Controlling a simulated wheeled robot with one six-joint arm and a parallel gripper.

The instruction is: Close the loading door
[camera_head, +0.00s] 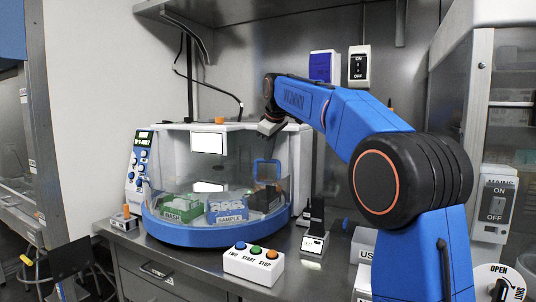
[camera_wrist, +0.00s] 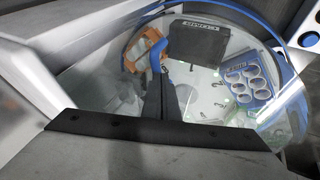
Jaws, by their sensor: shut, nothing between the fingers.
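The loading door is the clear curved panel (camera_head: 225,165) on the front of the white and blue machine (camera_head: 212,232). Its blue handle (camera_head: 266,161) is right of the machine's middle; a blue piece that looks like it shows in the wrist view (camera_wrist: 155,55). I cannot tell how far the door stands open. My gripper (camera_head: 270,127) is shut and empty, at the machine's top edge, above the handle and apart from it. Inside are a green wash rack (camera_head: 182,208), a blue sample rack (camera_head: 227,209) and a dark box (camera_head: 265,198), partly seen through the panel.
A white button box (camera_head: 252,266) stands on the steel bench in front of the machine. A small black-and-white device (camera_head: 314,238) stands to its right. A small orange-topped item (camera_head: 125,218) is at the left. Wall switches (camera_head: 359,66) are behind my arm.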

